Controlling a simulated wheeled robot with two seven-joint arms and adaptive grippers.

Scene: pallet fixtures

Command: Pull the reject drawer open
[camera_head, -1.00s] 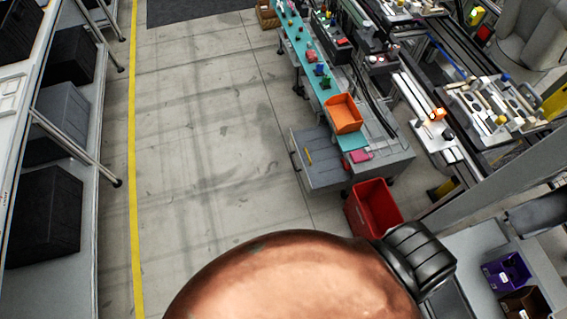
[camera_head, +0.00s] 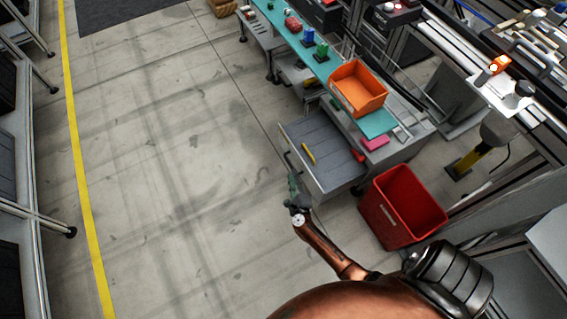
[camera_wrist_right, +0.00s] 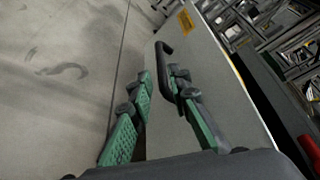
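The grey reject drawer (camera_head: 335,172) stands out from under the end of the bench in the head view, with a yellow strip (camera_head: 308,154) showing on it. Its black handle (camera_head: 288,162) is on the front face. In the right wrist view the handle (camera_wrist_right: 164,60) runs along the pale drawer front (camera_wrist_right: 215,85), close to my fingertips. My right gripper (camera_head: 293,183) is at the drawer's front corner, beside the handle. In the wrist view its green-padded fingers (camera_wrist_right: 160,80) are apart. I cannot tell whether they touch the handle. My left gripper is out of view.
A red bin (camera_head: 385,212) stands on the floor right of the drawer. An orange tray (camera_head: 345,100) and a pink block (camera_head: 375,143) are on the bench above. The floor (camera_head: 170,170) to the left is clear, with a yellow line (camera_head: 85,200) farther left.

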